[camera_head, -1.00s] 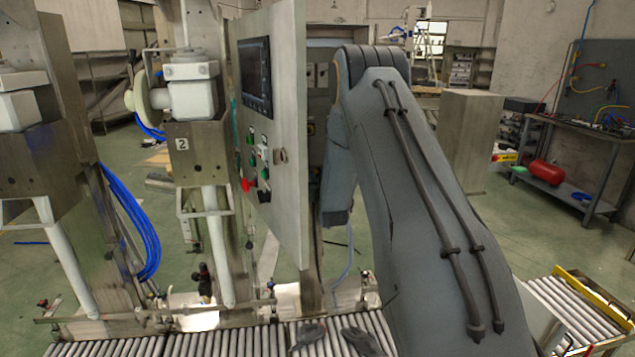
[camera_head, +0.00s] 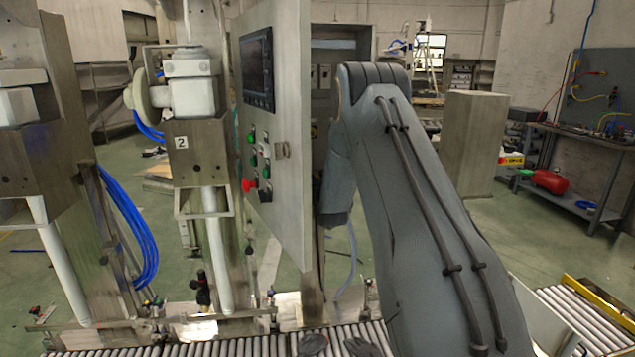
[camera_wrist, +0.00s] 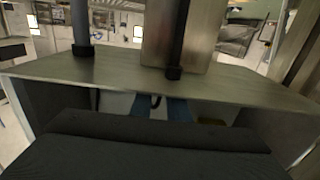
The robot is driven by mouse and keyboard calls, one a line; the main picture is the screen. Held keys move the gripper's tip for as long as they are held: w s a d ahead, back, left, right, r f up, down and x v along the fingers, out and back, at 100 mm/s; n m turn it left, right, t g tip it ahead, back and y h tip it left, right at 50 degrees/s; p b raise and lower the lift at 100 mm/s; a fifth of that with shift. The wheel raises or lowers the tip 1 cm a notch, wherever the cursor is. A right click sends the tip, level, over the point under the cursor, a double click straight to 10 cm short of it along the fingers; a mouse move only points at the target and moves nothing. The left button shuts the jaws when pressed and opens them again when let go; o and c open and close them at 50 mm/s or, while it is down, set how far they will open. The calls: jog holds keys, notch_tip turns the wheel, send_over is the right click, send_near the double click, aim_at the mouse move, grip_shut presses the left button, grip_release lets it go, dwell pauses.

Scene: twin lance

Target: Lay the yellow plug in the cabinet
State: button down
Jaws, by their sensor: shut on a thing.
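The cabinet (camera_head: 316,108) stands open in the head view, its grey door (camera_head: 289,130) swung out to the left with a screen and buttons on it. My arm reaches toward the opening; its far end is hidden by the door and the arm itself. In the wrist view a dark block, my gripper's body, fills the bottom, with two bluish finger-like parts of my gripper (camera_wrist: 160,108) above it, below a metal panel edge (camera_wrist: 120,72). My gripper is shut on a mostly hidden thing, taken to be the yellow plug; no clear yellow shows.
A roller conveyor (camera_head: 235,347) runs along the front with dark gloves on it. A machine marked 2 (camera_head: 197,150) stands left of the door. A workbench (camera_head: 580,142) with a red tank (camera_head: 550,181) is at the right. Dark and metal posts stand close in the wrist view.

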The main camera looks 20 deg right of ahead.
jog(key=c, duration=1.6)
grip_release()
jog(key=shift+b+v, duration=1.05)
jog(key=shift+v, duration=2.9)
